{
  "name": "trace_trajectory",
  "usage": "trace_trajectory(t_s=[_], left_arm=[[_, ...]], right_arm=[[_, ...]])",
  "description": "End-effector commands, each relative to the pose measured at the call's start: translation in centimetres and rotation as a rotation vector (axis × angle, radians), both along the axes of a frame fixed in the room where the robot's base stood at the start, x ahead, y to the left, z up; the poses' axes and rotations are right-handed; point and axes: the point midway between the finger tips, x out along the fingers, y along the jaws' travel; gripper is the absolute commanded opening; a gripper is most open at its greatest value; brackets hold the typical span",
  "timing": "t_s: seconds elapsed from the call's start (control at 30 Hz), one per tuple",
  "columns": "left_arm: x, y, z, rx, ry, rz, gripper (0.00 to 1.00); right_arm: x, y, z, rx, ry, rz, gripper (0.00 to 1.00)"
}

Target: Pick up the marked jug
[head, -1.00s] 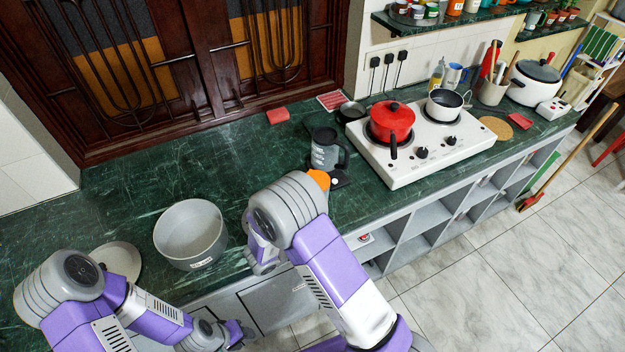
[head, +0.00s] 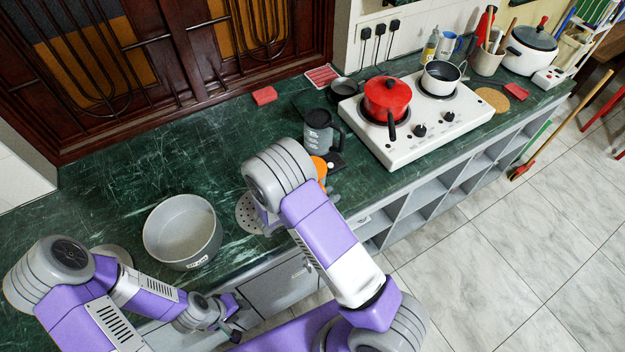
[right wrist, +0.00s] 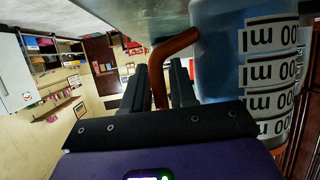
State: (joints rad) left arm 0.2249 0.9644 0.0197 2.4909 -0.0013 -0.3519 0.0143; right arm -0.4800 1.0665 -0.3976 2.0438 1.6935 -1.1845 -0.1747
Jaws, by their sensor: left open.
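The marked jug (right wrist: 248,70) fills the right side of the right wrist view, a bluish body with large printed ml labels. Its orange-brown handle (right wrist: 174,46) passes between the two dark fingers of my right gripper (right wrist: 160,85). Whether the fingers press on the handle cannot be told. In the head view my right forearm hides most of that gripper; an orange part (head: 319,167) shows just beyond the arm, and whether it belongs to the jug is unclear. My left gripper (head: 229,322) is open and empty, low in front of the counter.
A grey pot (head: 183,232) stands on the green counter (head: 110,190) between my arms. A grey container with a dark handle (head: 318,135) stands beyond my right arm. The white stove (head: 425,135) holds a red pot (head: 386,98). A perforated plate (head: 248,212) lies beside my right arm.

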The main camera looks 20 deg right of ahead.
Motion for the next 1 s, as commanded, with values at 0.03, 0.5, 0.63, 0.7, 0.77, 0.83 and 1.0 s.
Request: trace_trajectory(t_s=[0.03, 0.5, 0.63, 0.7, 0.77, 0.83, 1.0], left_arm=[[0.01, 0.0, 0.0, 0.0, 0.0, 0.0, 0.43], [0.02, 0.0, 0.02, 0.0, 0.0, 0.0, 0.43], [0.02, 0.0, 0.02, 0.0, 0.0, 0.0, 0.43], [0.02, 0.0, 0.02, 0.0, 0.0, 0.0, 0.43], [0.01, 0.0, 0.02, 0.0, 0.0, 0.0, 0.43], [0.01, 0.0, 0.02, 0.0, 0.0, 0.0, 0.43], [0.01, 0.0, 0.02, 0.0, 0.0, 0.0, 0.43]], right_arm=[[0.02, -0.06, -0.03, 0.0, 0.0, 0.0, 0.26], [0.01, -0.01, 0.01, 0.0, -0.001, 0.0, 0.0], [0.02, 0.0, 0.02, 0.0, -0.001, 0.0, 0.0], [0.02, 0.0, 0.02, 0.0, -0.001, 0.0, 0.0], [0.02, 0.0, 0.02, 0.0, -0.001, 0.0, 0.0], [0.02, -0.01, 0.03, 0.0, -0.001, 0.0, 0.0], [0.02, 0.0, 0.03, 0.0, -0.001, 0.0, 0.0]])
